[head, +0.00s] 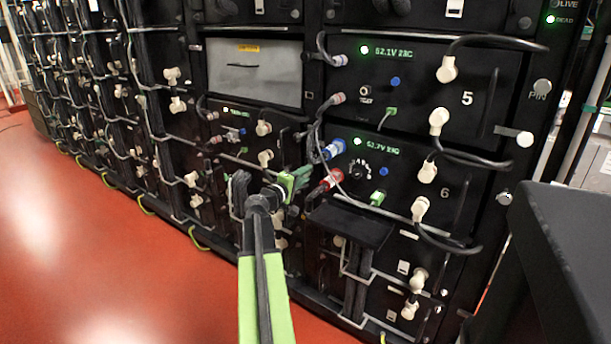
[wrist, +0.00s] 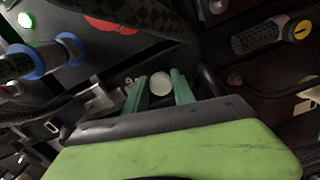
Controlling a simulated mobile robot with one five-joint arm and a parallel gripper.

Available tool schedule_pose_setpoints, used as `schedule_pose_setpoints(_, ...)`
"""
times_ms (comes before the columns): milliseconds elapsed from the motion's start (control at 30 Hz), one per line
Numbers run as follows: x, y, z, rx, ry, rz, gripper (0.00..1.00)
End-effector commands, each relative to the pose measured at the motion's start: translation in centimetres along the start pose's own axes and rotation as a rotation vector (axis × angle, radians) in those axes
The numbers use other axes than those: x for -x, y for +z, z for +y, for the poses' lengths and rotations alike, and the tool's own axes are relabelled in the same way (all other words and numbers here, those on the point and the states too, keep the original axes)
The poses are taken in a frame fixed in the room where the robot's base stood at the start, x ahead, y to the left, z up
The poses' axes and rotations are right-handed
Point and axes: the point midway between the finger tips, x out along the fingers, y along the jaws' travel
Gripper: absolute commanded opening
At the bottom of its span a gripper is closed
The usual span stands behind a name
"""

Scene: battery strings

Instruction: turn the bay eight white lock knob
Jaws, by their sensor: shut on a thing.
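The white lock knob (wrist: 158,83) shows as a pale round end in the wrist view, between the two green fingers of my gripper (wrist: 161,80). The fingers are shut on its sides. In the head view my gripper (head: 301,180) reaches the rack front left of the bay marked 6, and its fingers and wrist hide the knob there. I cannot read a bay number eight in either view, nor tell how far the knob is turned.
A blue-ringed connector (wrist: 40,60) is left of my fingers; a black handle with a yellow end (wrist: 298,28) is at upper right. In the head view, a red connector (head: 331,180), cables and a black shelf (head: 350,222) are close by on the right. The red floor (head: 90,230) is clear.

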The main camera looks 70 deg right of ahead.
Motion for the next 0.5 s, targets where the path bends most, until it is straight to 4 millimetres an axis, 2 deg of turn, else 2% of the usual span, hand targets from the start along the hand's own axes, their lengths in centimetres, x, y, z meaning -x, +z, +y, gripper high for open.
schedule_pose_setpoints(33, -0.07, -0.20, 0.07, 0.002, 0.002, 0.005, 0.35)
schedule_pose_setpoints(167, -0.06, -0.18, 0.07, 0.002, 0.001, 0.004, 0.52)
schedule_pose_setpoints(500, 0.35, -0.09, 0.05, 0.002, 0.001, 0.004, 0.52)
